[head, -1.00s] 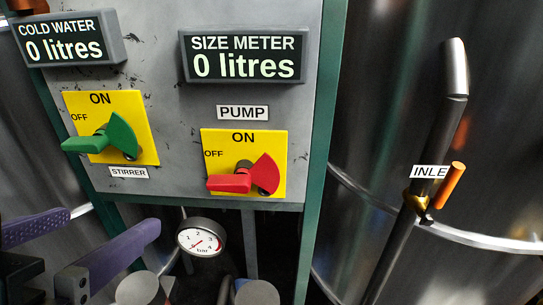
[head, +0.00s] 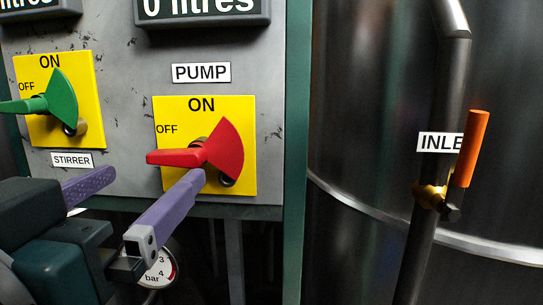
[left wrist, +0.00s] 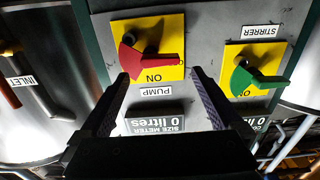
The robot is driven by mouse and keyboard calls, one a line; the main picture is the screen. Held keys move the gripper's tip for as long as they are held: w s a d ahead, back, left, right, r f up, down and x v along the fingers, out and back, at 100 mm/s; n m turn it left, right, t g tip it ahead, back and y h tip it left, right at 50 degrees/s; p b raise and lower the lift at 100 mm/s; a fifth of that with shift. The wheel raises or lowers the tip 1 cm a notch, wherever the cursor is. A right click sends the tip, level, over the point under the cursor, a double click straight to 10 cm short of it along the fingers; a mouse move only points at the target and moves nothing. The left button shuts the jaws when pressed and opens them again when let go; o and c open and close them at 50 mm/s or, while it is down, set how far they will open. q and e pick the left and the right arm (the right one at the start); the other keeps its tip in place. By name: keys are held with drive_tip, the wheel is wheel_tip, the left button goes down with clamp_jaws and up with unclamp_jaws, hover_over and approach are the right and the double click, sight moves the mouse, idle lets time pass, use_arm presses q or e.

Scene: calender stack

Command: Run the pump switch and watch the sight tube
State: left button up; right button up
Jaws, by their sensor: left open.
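The pump switch (head: 203,150) is a red lever with a fan-shaped end on a yellow plate under the PUMP label. Its handle points left, just below the OFF mark. It also shows upside down in the left wrist view (left wrist: 150,58). My left gripper (head: 152,176) is open, its purple fingers just below the switch. One fingertip overlaps the plate's lower edge; I cannot tell whether it touches. In the left wrist view the fingers (left wrist: 161,75) stand apart with nothing between them. The size meter (left wrist: 156,118) reads 0 litres. I cannot make out a sight tube. My right gripper is out of view.
The green stirrer switch (head: 55,105) is left of the pump switch, its handle pointing left. A pressure gauge (head: 160,270) below the panel is partly hidden by my gripper. To the right, the inlet pipe (head: 440,110) with its orange handle (head: 471,150) stands before a steel tank (head: 370,110).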

sight(172, 160)
use_arm(q)
drive_tip(key=w, duration=0.5)
drive_tip(key=shift+w, duration=0.35)
drive_tip(key=shift+d, duration=0.1)
drive_tip(key=shift+c, duration=0.2)
drive_tip(key=c, duration=1.2)
drive_tip(key=shift+p, duration=0.3)
